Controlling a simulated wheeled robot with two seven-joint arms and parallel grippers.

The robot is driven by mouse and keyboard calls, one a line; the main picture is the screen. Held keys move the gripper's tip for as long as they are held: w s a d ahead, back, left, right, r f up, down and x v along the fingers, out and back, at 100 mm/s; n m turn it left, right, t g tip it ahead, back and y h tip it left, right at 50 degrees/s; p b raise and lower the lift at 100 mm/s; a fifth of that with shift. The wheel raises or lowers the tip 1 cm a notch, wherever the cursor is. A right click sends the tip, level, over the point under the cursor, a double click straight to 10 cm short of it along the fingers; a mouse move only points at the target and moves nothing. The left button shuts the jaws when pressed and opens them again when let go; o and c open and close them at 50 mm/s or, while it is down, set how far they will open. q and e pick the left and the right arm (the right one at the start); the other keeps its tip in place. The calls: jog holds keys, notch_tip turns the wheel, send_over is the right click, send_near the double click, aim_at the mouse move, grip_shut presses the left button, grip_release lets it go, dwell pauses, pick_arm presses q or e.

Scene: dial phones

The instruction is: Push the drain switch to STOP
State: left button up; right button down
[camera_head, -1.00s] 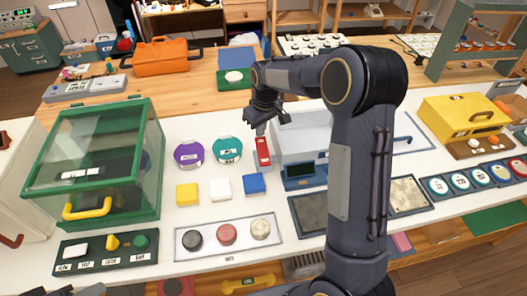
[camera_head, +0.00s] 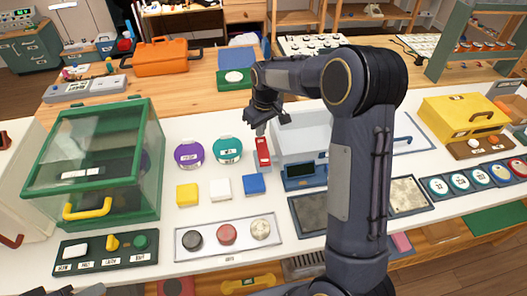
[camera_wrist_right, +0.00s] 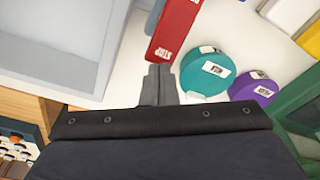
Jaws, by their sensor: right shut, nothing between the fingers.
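The drain switch is a red block (camera_head: 263,151) with a white label, standing by the left side of a pale basin (camera_head: 297,131). In the right wrist view the red block (camera_wrist_right: 174,28) shows the word STOP at its near end. My right gripper (camera_head: 261,131) is shut and empty, at the far end of the red block in the head view. In the right wrist view its closed fingers (camera_wrist_right: 159,74) point at the block's STOP end; whether they touch cannot be told. Dark parts at the bottom left edge may be my left gripper (camera_head: 78,290); its jaws are unclear.
Purple (camera_head: 188,154) and teal (camera_head: 227,150) round pieces lie left of the switch. Yellow, white and blue (camera_head: 254,184) blocks stand nearer. A green glass-sided case (camera_head: 150,205) is at left. My right forearm hides part of the basin.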

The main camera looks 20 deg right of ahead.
jog(key=shift+f+b, duration=0.9)
jog(key=shift+f, duration=0.4)
jog(key=shift+r, duration=0.15)
dwell(0.4)
jog(key=shift+r+p, duration=1.4)
jog(key=shift+r, duration=0.3)
